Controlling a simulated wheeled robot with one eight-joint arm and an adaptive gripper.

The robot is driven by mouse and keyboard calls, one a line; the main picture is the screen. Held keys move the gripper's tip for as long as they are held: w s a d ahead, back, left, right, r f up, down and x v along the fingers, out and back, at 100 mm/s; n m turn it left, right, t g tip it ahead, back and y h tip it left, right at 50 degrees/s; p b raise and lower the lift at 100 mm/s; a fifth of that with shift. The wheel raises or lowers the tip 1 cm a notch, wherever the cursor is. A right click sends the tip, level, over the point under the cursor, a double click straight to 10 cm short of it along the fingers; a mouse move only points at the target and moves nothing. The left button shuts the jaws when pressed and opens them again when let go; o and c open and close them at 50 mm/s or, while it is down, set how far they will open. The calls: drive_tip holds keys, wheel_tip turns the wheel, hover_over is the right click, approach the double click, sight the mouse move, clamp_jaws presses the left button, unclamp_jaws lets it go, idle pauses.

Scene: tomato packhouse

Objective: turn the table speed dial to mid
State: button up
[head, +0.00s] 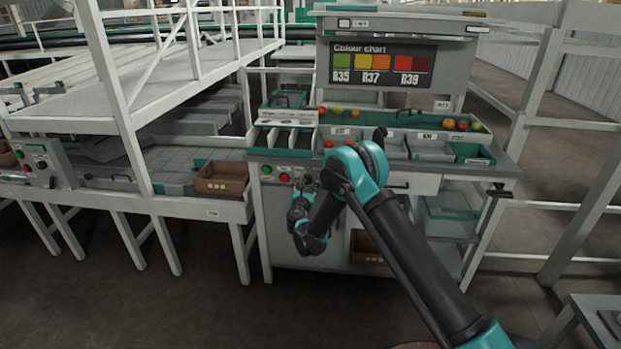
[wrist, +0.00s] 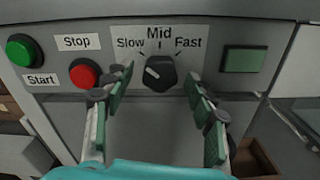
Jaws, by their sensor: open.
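The table speed dial (wrist: 161,73) is a black knob on the grey control panel, under the labels Slow, Mid and Fast. Its white pointer mark is turned up and left, towards Slow. My gripper (wrist: 159,80) is open, with one padded finger on each side of the dial. Gaps show between the fingers and the knob, so it does not look gripped. In the head view my gripper is small at the front of the sorting table, and my arm partly hides that area.
Left of the dial are a red Stop button (wrist: 84,74) and a green Start button (wrist: 23,50); the left finger is close to Stop. A green rectangular panel (wrist: 244,59) is at the right. A brown crate (head: 222,178) sits left of the table.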

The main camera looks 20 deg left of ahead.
drive_tip(key=shift+w+a, duration=0.1)
drive_tip(key=shift+w, duration=0.25)
drive_tip(key=c, duration=1.2)
drive_tip(key=shift+o, duration=0.2)
drive_tip(key=shift+m, duration=0.3)
drive_tip(key=m, duration=0.9)
drive_tip(key=shift+m, duration=0.3)
